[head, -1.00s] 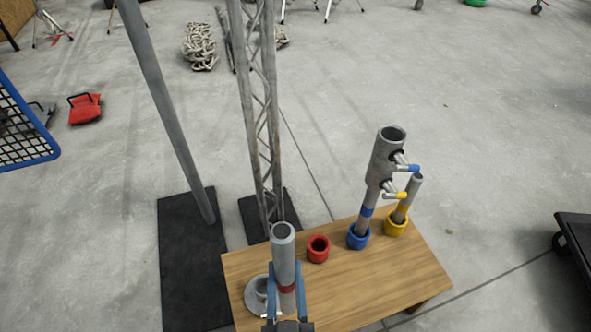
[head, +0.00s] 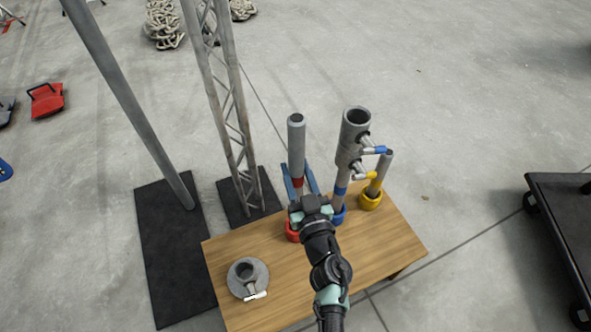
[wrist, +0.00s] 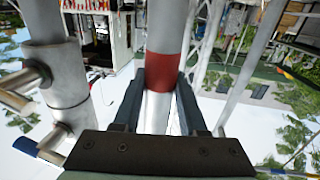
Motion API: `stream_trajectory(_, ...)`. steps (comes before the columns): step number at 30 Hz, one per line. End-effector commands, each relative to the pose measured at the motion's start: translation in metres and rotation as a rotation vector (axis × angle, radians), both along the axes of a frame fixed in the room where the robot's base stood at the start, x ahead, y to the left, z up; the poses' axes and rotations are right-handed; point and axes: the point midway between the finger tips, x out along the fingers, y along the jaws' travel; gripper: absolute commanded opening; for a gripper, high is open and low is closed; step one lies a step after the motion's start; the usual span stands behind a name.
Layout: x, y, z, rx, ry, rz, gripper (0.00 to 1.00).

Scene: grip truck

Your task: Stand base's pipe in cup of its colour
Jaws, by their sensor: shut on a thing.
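My gripper (head: 299,178) is shut on the grey pipe (head: 296,135) near its red band. The pipe stands upright above or in the red cup (head: 290,231). My gripper hides the cup's mouth and the pipe's lower end, so I cannot tell whether the pipe is inside.
The blue cup (head: 340,215), right beside, holds a blue-banded pipe topped by a wide clamp fitting (head: 352,140). The yellow cup (head: 370,202) holds a thinner pipe. A truss tower (head: 230,100) and a tall pole (head: 125,100) stand behind left. The wooden table's (head: 380,240) right front is clear.

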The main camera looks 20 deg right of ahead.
Motion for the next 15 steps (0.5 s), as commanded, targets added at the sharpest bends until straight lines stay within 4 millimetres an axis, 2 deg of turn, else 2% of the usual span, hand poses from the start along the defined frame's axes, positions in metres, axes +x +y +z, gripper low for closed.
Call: stream_trajectory(15, 0.000, 0.000, -0.038, -0.001, -0.003, 0.001, 0.00)
